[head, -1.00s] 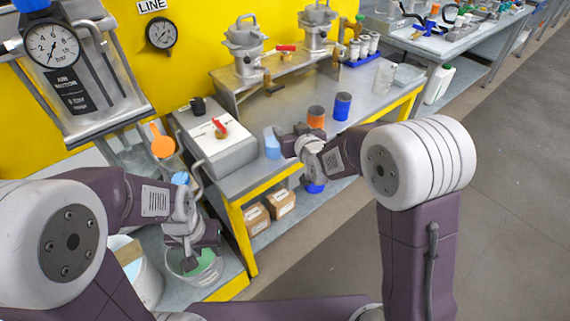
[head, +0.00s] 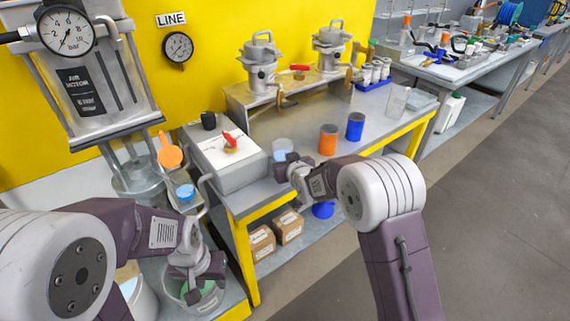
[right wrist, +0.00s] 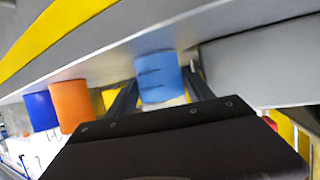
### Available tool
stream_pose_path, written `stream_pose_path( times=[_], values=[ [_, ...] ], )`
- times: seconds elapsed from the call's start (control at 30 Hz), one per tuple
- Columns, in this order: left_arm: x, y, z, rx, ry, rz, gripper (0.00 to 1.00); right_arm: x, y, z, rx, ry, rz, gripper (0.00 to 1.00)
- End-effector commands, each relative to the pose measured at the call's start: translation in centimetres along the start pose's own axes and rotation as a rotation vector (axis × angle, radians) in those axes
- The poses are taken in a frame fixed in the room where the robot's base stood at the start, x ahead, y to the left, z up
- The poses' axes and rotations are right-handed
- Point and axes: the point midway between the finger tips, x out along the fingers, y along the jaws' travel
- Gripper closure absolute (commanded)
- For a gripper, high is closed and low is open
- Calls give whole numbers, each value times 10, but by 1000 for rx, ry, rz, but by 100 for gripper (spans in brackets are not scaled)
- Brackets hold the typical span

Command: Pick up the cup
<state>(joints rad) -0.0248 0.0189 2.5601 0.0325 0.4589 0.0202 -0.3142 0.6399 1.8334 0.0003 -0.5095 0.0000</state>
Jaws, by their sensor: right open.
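A light blue, see-through cup (head: 283,146) stands on the grey bench near its front left part. It also shows in the right wrist view (right wrist: 157,75), which looks tipped over. My right gripper (head: 282,161) is open at the near side of the cup. In the right wrist view its fingers (right wrist: 162,92) lie on either side of the cup, with no clear contact. An orange cup (head: 328,139) and a dark blue cup (head: 355,127) stand to the right. My left gripper (head: 190,291) hangs at a clear bucket (head: 211,305) with green inside; its jaws are unclear.
A grey box (head: 228,160) with a red-handled valve is left of the cup. Metal vessels (head: 262,70) stand on a raised shelf behind. A blue tube rack (head: 372,86) is further back. The bench (head: 300,115) has bare room behind the cups.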

Motion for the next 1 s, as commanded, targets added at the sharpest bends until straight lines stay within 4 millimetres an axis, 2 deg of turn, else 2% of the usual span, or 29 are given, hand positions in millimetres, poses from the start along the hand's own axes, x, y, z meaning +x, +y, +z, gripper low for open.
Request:
stream_pose_path(
  times=[0.1, 0.3, 0.33, 0.5, 0.53, 0.83, 1.0],
  values=[
    [2, 0, 0, 0, 0, 0, 64, 13, 0, 0, 0, 0, 0, 40],
    [2, 0, 0, 0, 0, 0, 64, 14, 0, -1, 0, 1, 0, 40],
    [2, 0, 0, 0, 0, 0, 64, 14, 0, -1, 0, 1, 0, 42],
    [2, 0, 0, 0, 0, 0, 64, 14, 0, 0, 0, 0, 0, 90],
    [2, 0, 0, 0, 0, 0, 64, 14, 0, -1, 0, 2, 0, 94],
    [1, 0, 0, 0, 0, 0, 64, 13, 0, -2, 0, 1, 0, 94],
    [-2, 0, 0, 0, 0, 0, 64, 10, 0, -11, 0, 2, 0, 94]
  ],
)
